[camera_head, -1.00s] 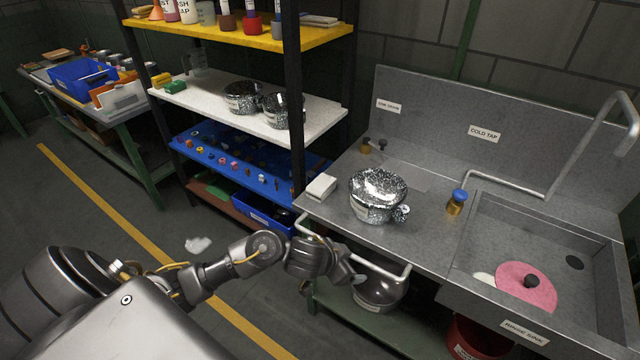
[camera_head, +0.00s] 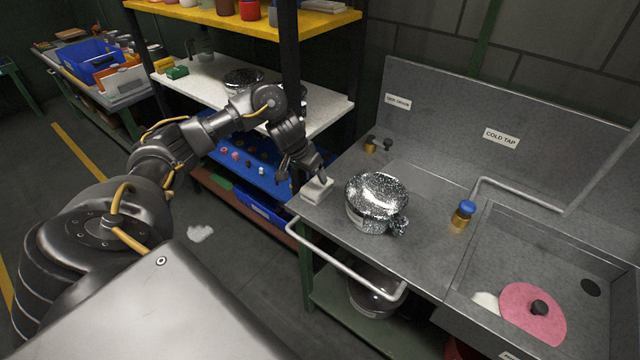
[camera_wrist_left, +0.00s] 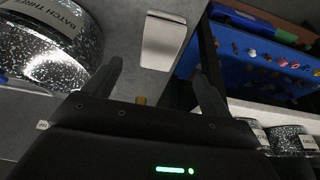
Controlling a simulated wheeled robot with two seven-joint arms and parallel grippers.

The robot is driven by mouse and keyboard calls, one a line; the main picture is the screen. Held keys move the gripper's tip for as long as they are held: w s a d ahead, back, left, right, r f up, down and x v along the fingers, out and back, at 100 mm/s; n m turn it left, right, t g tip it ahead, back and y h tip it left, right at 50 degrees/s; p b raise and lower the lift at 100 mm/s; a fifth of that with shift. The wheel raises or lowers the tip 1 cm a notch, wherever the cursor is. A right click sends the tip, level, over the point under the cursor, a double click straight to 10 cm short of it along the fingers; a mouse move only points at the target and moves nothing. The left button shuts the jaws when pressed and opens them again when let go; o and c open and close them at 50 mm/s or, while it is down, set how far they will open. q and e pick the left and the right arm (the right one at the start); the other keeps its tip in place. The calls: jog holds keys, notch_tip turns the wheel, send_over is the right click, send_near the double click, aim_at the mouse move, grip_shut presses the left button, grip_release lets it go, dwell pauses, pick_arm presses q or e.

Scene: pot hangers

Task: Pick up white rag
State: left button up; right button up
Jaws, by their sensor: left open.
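A folded white rag (camera_head: 315,191) lies at the left corner of the steel counter (camera_head: 415,235), left of a speckled pot. My left gripper (camera_head: 304,172) is just above the rag, fingers pointing down toward it. In the left wrist view the rag (camera_wrist_left: 163,42) lies ahead of the open, empty fingers (camera_wrist_left: 158,74), roughly between their lines. The gripper partly hides the rag in the head view. My right gripper is not in view.
A rack post (camera_head: 288,60) and white shelf (camera_head: 325,115) are close behind my left gripper. A rail (camera_head: 345,262) runs along the counter front. A crumpled white piece (camera_head: 200,233) lies on the floor.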

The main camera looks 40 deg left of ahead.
aim_at(317, 184)
pick_arm(q)
jog(key=x, duration=0.4)
jog(key=shift+a+f+b, duration=0.15)
jog(key=shift+f+b, duration=0.15)
jog(key=shift+b, duration=0.05)
jog(key=shift+w+f, duration=0.15)
jog(key=shift+f, duration=0.05)
jog(key=x, duration=0.5)
jog(key=shift+w+f, duration=0.1)
jog(key=shift+w, duration=0.1)
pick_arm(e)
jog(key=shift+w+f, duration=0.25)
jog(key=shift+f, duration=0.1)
pick_arm(q)
jog(key=shift+f+p, duration=0.25)
jog(key=shift+p, duration=0.3)
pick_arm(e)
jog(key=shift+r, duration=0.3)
pick_arm(q)
jog(key=shift+c, duration=0.4)
jog(key=c, duration=1)
